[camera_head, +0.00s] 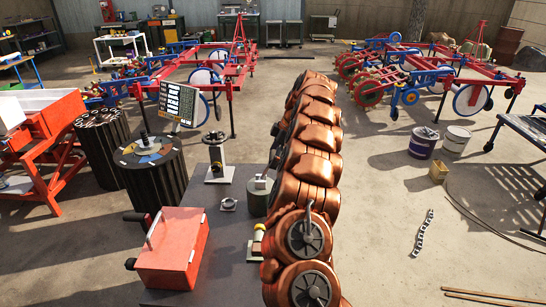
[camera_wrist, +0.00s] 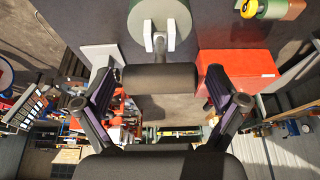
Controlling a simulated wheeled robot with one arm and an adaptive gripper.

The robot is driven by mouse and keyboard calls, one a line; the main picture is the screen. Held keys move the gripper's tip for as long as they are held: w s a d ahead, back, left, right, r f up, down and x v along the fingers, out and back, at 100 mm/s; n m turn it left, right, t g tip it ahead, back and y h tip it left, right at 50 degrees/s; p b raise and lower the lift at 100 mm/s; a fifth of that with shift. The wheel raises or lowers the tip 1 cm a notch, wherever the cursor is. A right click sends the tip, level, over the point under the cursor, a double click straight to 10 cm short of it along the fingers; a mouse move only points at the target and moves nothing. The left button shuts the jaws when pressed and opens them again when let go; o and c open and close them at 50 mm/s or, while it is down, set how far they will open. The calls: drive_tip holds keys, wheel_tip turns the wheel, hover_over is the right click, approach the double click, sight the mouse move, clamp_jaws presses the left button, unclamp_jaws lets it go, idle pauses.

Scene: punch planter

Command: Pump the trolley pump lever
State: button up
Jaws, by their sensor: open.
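In the wrist view, my gripper (camera_wrist: 160,88) has its two fingers spread wide. A black horizontal cylinder (camera_wrist: 160,77), which looks like a lever grip, lies between the fingertips with a gap at each side. A white fork (camera_wrist: 160,38) stands above it in the picture, in front of a grey-green cylinder (camera_wrist: 165,12). A grey-green cylinder (camera_head: 258,198) also shows in the head view on the dark trolley top (camera_head: 225,255). I cannot tell how the black cylinder joins the fork. My gripper is hidden in the head view.
A red box (camera_head: 178,250) stands at the trolley's front left; it shows right of my fingers in the wrist view (camera_wrist: 238,68). Dark ribbed drums (camera_head: 155,180) stand further left. Open floor (camera_head: 390,245) lies to the right.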

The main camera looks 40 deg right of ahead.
drive_tip(key=shift+w+f, duration=0.1)
drive_tip(key=shift+f, duration=0.1)
drive_tip(key=c, duration=1.7)
